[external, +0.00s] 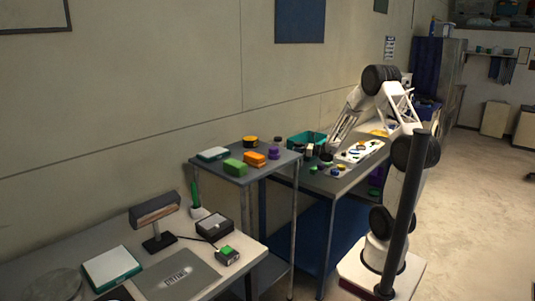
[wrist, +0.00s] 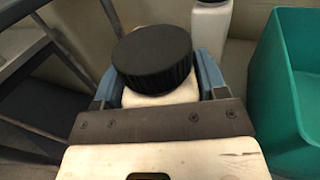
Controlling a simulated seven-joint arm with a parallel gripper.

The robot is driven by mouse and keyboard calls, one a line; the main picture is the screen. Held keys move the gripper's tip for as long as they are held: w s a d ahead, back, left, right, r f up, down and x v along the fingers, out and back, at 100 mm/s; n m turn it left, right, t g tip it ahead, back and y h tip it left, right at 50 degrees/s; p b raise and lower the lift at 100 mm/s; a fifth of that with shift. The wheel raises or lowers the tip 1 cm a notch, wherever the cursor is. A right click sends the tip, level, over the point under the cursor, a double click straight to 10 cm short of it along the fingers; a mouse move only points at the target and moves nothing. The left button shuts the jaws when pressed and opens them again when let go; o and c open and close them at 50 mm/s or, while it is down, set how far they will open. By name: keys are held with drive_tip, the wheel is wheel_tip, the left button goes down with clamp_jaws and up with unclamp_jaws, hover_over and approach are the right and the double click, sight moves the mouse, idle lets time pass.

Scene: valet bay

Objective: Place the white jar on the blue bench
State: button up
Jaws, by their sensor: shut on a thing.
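The white jar (wrist: 160,98) with a wide black ribbed lid (wrist: 153,55) is upright in the wrist view. My gripper (wrist: 160,80) is shut on it, with a blue-grey finger on each side. In the external view my gripper reaches down over the far bench, beside the teal bin (external: 307,140); the jar is too small there to tell apart for sure. That far bench has a grey top (external: 343,184) and blue panels below (external: 310,238), and is the likely blue bench. Whether the jar touches a surface cannot be told.
The teal bin's wall (wrist: 278,85) stands close on the right in the wrist view. A white bottle (wrist: 211,20) stands behind the jar. A higher grey stand (external: 228,174) with colored blocks is left of the far bench. A board (external: 362,152) and small items crowd the bench.

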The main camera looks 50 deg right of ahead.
drive_tip(key=shift+f, duration=0.55)
drive_tip(key=shift+f, duration=0.1)
drive_tip(key=o, duration=1.2)
drive_tip(key=shift+o, duration=0.2)
drive_tip(key=shift+s, duration=0.1)
drive_tip(key=v, duration=1.1)
drive_tip(key=shift+s+d, duration=0.2)
drive_tip(key=shift+s, duration=0.15)
